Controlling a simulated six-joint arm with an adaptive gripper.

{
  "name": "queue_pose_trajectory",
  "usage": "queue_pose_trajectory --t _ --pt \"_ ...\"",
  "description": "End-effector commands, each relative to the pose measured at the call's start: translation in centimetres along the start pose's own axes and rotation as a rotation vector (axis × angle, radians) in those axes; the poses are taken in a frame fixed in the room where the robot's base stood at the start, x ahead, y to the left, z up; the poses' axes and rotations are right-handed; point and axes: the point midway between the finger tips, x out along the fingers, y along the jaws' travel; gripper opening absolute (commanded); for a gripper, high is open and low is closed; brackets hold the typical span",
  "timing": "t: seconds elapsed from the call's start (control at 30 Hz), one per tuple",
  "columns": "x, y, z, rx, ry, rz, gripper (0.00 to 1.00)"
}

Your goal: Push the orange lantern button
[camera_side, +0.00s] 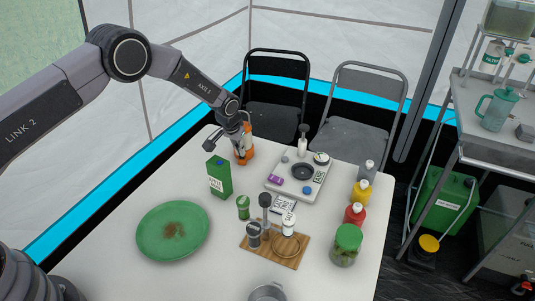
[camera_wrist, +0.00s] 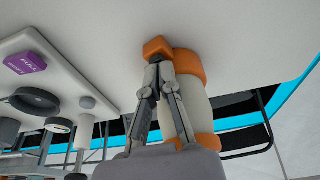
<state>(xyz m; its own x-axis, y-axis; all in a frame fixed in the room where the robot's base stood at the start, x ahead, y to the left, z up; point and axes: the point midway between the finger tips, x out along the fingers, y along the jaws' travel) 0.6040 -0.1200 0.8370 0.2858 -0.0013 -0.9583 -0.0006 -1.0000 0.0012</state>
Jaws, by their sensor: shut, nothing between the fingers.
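The lantern (camera_side: 240,154) stands at the back edge of the table, partly hidden behind my gripper. It has a pale body with orange bands. In the wrist view the lantern (camera_wrist: 193,100) lies just right of my fingers, and an orange block-like button (camera_wrist: 158,46) juts from its lower side near the table. My gripper (camera_wrist: 155,68) is shut and empty, its fingertips right at the button; I cannot tell whether they touch it. In the side view my gripper (camera_side: 241,141) points down along the lantern, and the button is not clearly visible.
A green carton (camera_side: 219,178) stands left of the lantern, nearer the camera. A white tray-like stove (camera_side: 298,180) with a purple block (camera_side: 275,179) is to the right. A green plate (camera_side: 172,231) and a wooden board (camera_side: 278,248) with jars are nearer. Chairs stand behind the table.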

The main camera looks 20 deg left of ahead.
Motion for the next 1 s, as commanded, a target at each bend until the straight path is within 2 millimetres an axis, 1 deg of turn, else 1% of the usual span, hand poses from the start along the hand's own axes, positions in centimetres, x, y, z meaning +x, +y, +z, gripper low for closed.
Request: queue_pose_trajectory --t 0.1,0.2,0.47,0.57,0.67,0.77,0.83,1.0 --pt "1.2 0.0 0.5 0.001 -0.005 -0.002 0.0" --pt "1.9 -0.1 0.7 0.0 -0.004 -0.002 0.0" --pt "2.1 -0.1 1.1 0.0 -0.015 -0.004 0.0" --pt "1.7 -0.1 0.9 0.0 -0.015 -0.004 0.0" --pt "0.6 -0.1 0.5 0.0 -0.01 -0.003 0.0" --pt "-1.4 0.0 -0.5 -0.001 0.003 0.0 0.0" --pt "-3.1 0.0 -1.1 -0.001 0.009 0.001 0.0" --pt "-7.3 0.1 -1.1 0.0 0.013 0.002 0.0"
